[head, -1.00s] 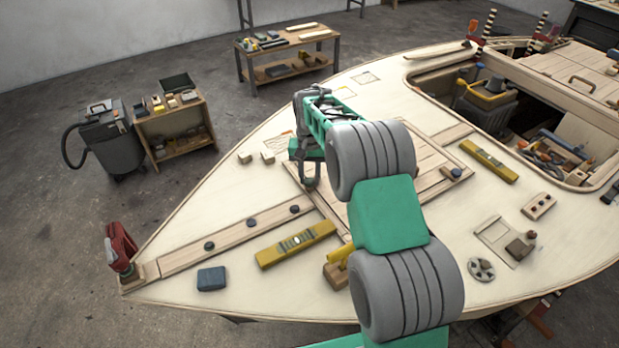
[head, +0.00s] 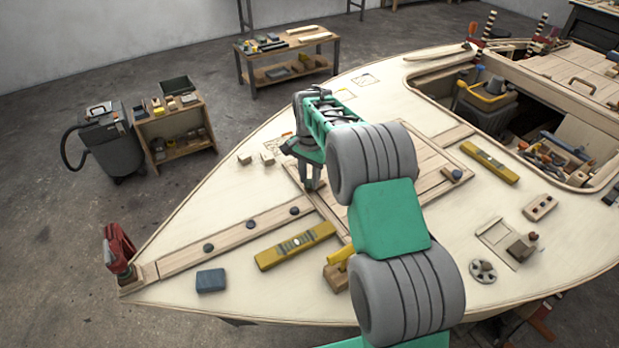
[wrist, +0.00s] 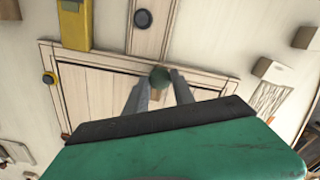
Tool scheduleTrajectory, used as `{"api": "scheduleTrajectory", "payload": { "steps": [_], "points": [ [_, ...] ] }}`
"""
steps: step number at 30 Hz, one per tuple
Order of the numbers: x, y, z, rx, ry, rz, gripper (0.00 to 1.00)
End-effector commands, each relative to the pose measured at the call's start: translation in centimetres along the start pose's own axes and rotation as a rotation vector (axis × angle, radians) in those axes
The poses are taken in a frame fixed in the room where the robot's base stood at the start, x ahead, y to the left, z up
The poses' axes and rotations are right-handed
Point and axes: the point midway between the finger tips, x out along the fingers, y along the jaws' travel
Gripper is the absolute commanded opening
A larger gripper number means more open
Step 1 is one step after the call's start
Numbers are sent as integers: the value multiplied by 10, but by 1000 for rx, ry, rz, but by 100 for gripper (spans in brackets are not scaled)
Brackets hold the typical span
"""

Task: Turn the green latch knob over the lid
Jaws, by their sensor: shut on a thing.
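The green latch knob (wrist: 160,77) sits at the edge of the lid in the wrist view, between the two fingertips. My gripper (wrist: 160,88) is shut on it. The framed plank lid (wrist: 95,95) lies flat in the deck, partly hidden by my gripper body. In the head view the lid (head: 432,186) is partly behind my arm. My gripper (head: 312,184) points down at the lid's near left edge there. The knob is hidden or too small to make out in the head view. Which way its latch points cannot be seen.
A yellow level (head: 295,246) and a wooden block plane (head: 338,275) lie near the lid. Another yellow level (head: 489,162) lies beyond it. A dark knob (wrist: 50,78) sits at the lid's edge. Small wood blocks (head: 267,158) lie left of my gripper.

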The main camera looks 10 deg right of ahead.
Motion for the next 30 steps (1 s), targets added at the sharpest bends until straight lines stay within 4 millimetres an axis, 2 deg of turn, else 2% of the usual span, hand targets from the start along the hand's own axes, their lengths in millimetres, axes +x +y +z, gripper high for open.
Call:
{"api": "scheduleTrajectory", "payload": {
  "steps": [9,10,18,26,30],
  "points": [
    [-1,0,0,2,1,-1,0],
    [-1,0,0,2,1,-1,31],
    [0,0,0,1,1,-1,52],
    [-2,0,0,1,1,-1,52],
    [-20,-1,-1,1,3,-3,52]
  ]
}}
